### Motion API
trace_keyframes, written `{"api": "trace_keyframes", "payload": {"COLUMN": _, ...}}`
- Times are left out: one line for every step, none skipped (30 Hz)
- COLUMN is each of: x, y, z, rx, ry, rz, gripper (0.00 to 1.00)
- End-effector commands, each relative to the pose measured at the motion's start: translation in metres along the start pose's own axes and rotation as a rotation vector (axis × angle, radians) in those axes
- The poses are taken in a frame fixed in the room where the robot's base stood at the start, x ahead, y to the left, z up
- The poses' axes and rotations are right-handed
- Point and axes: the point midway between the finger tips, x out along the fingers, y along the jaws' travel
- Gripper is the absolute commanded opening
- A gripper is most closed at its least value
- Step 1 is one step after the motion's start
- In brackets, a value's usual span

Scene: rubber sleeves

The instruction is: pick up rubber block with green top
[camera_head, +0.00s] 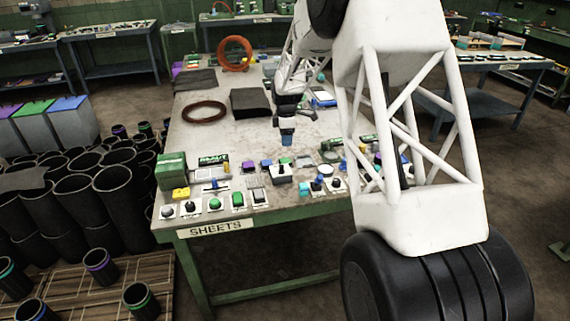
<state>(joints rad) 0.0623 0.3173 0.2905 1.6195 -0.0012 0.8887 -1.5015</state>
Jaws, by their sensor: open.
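My gripper (288,141) hangs from the white arm over the middle of the table, pointing down; it is open, and nothing shows between its fingers. Below it, near the front of the table, is a small block with a green top (286,160), partly hidden by the control parts around it. A blue-topped block (267,164) and a purple-topped block (249,167) lie to its left. The gap between the gripper and the green-topped block is hard to judge. The pieces are too small to tell their material.
The table (225,133) carries a front row of switch and button panels, a green box (171,171), a dark block (250,103) and a brown ring (205,112). Black sleeves (113,185) and colour-topped bins (70,120) stand left.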

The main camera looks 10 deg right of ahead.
Motion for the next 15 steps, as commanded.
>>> {"api": "trace_keyframes", "payload": {"x": 0.013, "y": 0.010, "z": 0.000, "rx": -0.026, "ry": 0.000, "rz": -0.006, "gripper": 0.57}}
{"api": "trace_keyframes", "payload": {"x": 0.019, "y": 0.015, "z": 0.001, "rx": -0.042, "ry": 0.000, "rz": -0.009, "gripper": 0.57}}
{"api": "trace_keyframes", "payload": {"x": 0.027, "y": 0.021, "z": 0.001, "rx": -0.064, "ry": 0.000, "rz": -0.012, "gripper": 0.57}}
{"api": "trace_keyframes", "payload": {"x": 0.033, "y": 0.026, "z": 0.001, "rx": -0.080, "ry": 0.000, "rz": -0.013, "gripper": 0.57}}
{"api": "trace_keyframes", "payload": {"x": 0.039, "y": 0.030, "z": 0.001, "rx": -0.094, "ry": 0.000, "rz": -0.016, "gripper": 0.57}}
{"api": "trace_keyframes", "payload": {"x": 0.045, "y": 0.035, "z": 0.001, "rx": -0.112, "ry": 0.000, "rz": -0.018, "gripper": 0.57}}
{"api": "trace_keyframes", "payload": {"x": 0.049, "y": 0.038, "z": 0.002, "rx": -0.123, "ry": 0.000, "rz": -0.019, "gripper": 0.57}}
{"api": "trace_keyframes", "payload": {"x": 0.053, "y": 0.041, "z": 0.002, "rx": -0.134, "ry": 0.001, "rz": -0.021, "gripper": 0.57}}
{"api": "trace_keyframes", "payload": {"x": 0.058, "y": 0.045, "z": 0.002, "rx": -0.147, "ry": 0.001, "rz": -0.022, "gripper": 0.57}}
{"api": "trace_keyframes", "payload": {"x": 0.060, "y": 0.047, "z": 0.002, "rx": -0.154, "ry": 0.001, "rz": -0.023, "gripper": 0.57}}
{"api": "trace_keyframes", "payload": {"x": 0.062, "y": 0.049, "z": 0.002, "rx": -0.161, "ry": 0.001, "rz": -0.023, "gripper": 0.57}}
{"api": "trace_keyframes", "payload": {"x": 0.065, "y": 0.051, "z": 0.002, "rx": -0.169, "ry": 0.001, "rz": -0.023, "gripper": 0.57}}
{"api": "trace_keyframes", "payload": {"x": 0.066, "y": 0.052, "z": 0.002, "rx": -0.173, "ry": 0.001, "rz": -0.024, "gripper": 0.57}}
{"api": "trace_keyframes", "payload": {"x": 0.068, "y": 0.052, "z": 0.002, "rx": -0.176, "ry": 0.001, "rz": -0.024, "gripper": 0.57}}
{"api": "trace_keyframes", "payload": {"x": 0.069, "y": 0.053, "z": 0.002, "rx": -0.178, "ry": 0.001, "rz": -0.025, "gripper": 0.57}}
